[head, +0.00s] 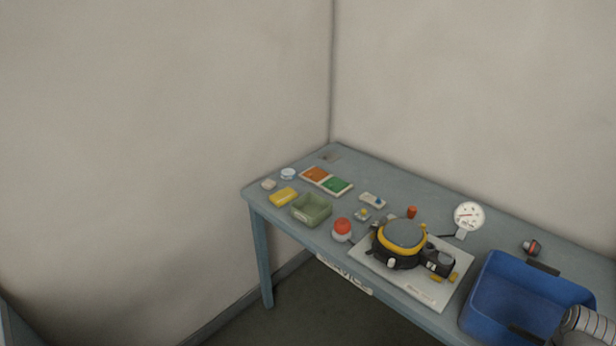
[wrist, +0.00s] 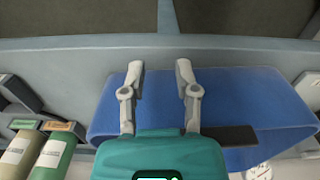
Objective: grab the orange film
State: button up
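The orange film (head: 317,174) is a small flat orange square in a pale holder (head: 345,191) on the table, towards the back left in the head view. A green square (head: 336,185) lies beside it in the same holder. I do not see the film in the wrist view. My gripper (wrist: 158,70) shows in the wrist view with its two grey fingers apart and nothing between them. It is over or close to the blue bin (wrist: 240,95), far from the film. How high it is above the bin I cannot tell.
The blue table (head: 415,187) also bears a green tray (head: 312,219), a yellow block (head: 284,193), a red-topped white thing (head: 342,230), a black and yellow device (head: 403,244) and a dial gauge (head: 469,216). The blue bin (head: 487,300) stands at the right. Walls rise behind the table.

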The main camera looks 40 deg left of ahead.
aim_at(316, 175)
jog(key=u, duration=1.6)
jog(key=k, duration=0.65)
jog(key=z, duration=0.3)
jog(key=i, duration=1.65)
jog(key=u, duration=0.45)
